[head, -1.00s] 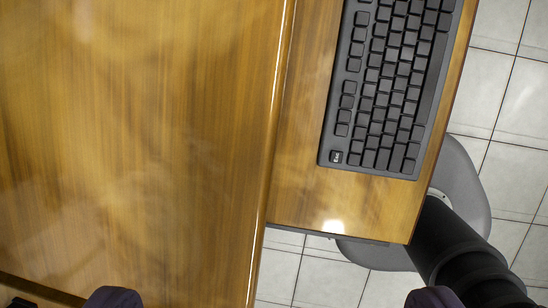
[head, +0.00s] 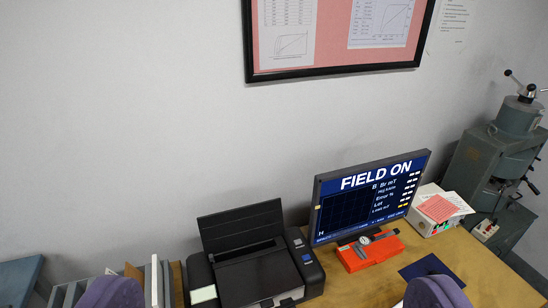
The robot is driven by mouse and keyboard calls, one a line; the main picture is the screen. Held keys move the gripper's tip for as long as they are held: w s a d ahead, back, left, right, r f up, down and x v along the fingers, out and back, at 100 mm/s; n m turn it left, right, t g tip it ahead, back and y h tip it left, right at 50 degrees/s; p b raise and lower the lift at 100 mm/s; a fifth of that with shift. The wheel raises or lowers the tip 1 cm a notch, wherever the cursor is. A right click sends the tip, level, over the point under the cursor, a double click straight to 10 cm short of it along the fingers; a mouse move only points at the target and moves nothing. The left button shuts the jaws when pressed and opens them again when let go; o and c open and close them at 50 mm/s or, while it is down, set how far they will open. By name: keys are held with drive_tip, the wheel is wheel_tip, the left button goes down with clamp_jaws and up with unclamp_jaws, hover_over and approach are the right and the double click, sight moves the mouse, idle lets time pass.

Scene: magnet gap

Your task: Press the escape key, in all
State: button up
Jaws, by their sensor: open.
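The keyboard with its escape key is not in view now. My gripper (head: 273,291) shows at the bottom edge as two dark purple fingertips, spread wide apart. It is open, and nothing is held between the fingers. A monitor (head: 350,212) stands on the desk right of centre, its blue screen reading "FIELD ON". The desk (head: 472,265) is wooden; its front part is out of the frame.
A black printer (head: 250,260) stands left of the monitor. An orange case (head: 370,252) with a gauge lies before the screen. A white box (head: 437,218) with papers and a grey-green press (head: 495,160) stand right. A framed pink board (head: 335,40) hangs on the wall.

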clamp_jaws()
idle(0.4)
idle(1.4)
